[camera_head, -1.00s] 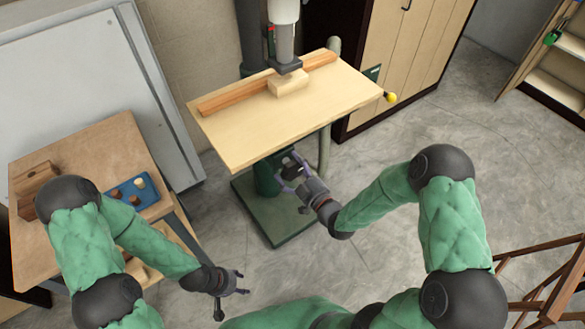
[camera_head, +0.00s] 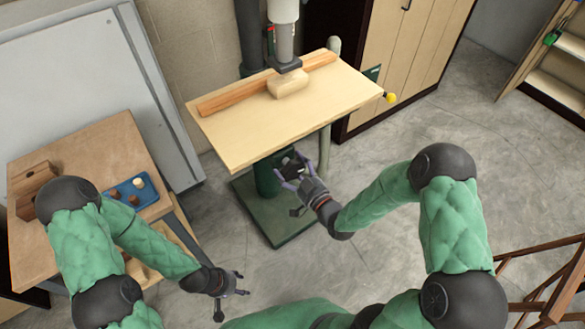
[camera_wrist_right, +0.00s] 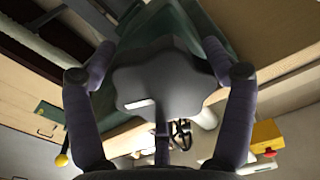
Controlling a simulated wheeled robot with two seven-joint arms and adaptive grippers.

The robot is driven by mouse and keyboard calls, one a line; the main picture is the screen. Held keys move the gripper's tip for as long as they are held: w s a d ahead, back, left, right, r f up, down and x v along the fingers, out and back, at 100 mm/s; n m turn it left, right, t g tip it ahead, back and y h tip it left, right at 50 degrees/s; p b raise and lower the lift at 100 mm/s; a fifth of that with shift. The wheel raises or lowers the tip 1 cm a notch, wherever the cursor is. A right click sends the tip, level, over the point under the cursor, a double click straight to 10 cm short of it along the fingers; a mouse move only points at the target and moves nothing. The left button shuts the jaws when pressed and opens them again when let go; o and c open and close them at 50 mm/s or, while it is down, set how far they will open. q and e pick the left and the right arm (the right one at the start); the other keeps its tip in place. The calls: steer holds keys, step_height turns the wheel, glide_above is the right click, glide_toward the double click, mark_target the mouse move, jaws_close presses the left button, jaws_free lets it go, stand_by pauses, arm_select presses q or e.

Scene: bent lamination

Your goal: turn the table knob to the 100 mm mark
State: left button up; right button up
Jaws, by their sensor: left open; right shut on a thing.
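The table knob (camera_wrist_right: 160,85) is a dark grey lobed knob with a small white patch on its face. It fills the middle of the right wrist view. My right gripper (camera_head: 298,168) is shut on the knob, below the front edge of the drill press table (camera_head: 235,150). In the right wrist view its fingers stand on either side of the knob. In the head view the knob shows only as a small dark shape between the fingers. I cannot see any scale or 100 mm mark. My left gripper (camera_head: 239,283) is open and empty, low in the head view.
A wooden fence (camera_head: 225,98) and a light block (camera_head: 288,83) lie on the table under the drill head (camera_head: 285,60). A workbench (camera_head: 85,150) with a blue tray (camera_head: 135,190) stands left. Clear floor (camera_head: 400,150) lies at right.

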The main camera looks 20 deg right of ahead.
steer(key=shift+s+a+f+m, duration=0.1)
steer(key=shift+a+m, duration=0.05)
steer(key=shift+m, duration=0.85)
steer(key=shift+s+a+f+m, duration=0.1)
steer(key=shift+m, duration=0.9)
steer(key=shift+c, duration=0.2)
steer(key=o, duration=1)
steer(key=shift+w+a+r, duration=0.1)
steer(key=shift+o, duration=0.2)
steer(key=shift+d, duration=0.2)
steer(key=v, duration=1.2)
steer(key=shift+a+r, duration=0.1)
